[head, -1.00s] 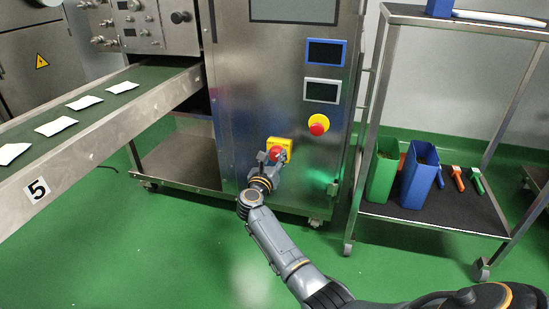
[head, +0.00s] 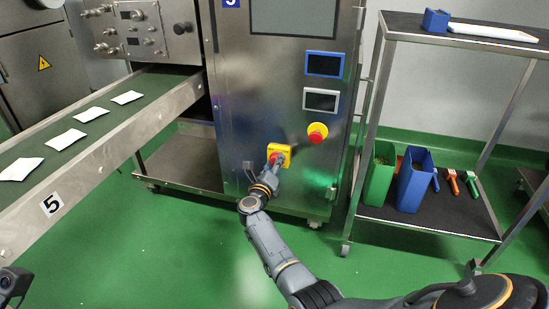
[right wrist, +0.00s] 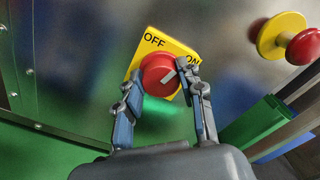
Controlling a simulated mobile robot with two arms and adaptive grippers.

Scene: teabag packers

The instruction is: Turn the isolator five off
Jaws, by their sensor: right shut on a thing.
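The isolator is a yellow plate (head: 285,149) with a red knob, low on the front of the steel machine (head: 262,95). In the right wrist view the plate (right wrist: 190,92) reads OFF at the upper left and ON at the right. The red knob (right wrist: 155,68) has a pale mark on its ON side. My right gripper (head: 273,163) is shut on the knob, one finger on each side. It also shows in the right wrist view (right wrist: 161,80). A dark part of what looks like my left gripper (head: 12,284) shows at the lower left edge; its fingers are unclear.
A red emergency button (head: 317,132) on a yellow base sits above right of the isolator. The conveyor (head: 130,125), labelled 5, carries several white packets. A cart (head: 425,217) with green and blue bins stands right. Green floor is open in front.

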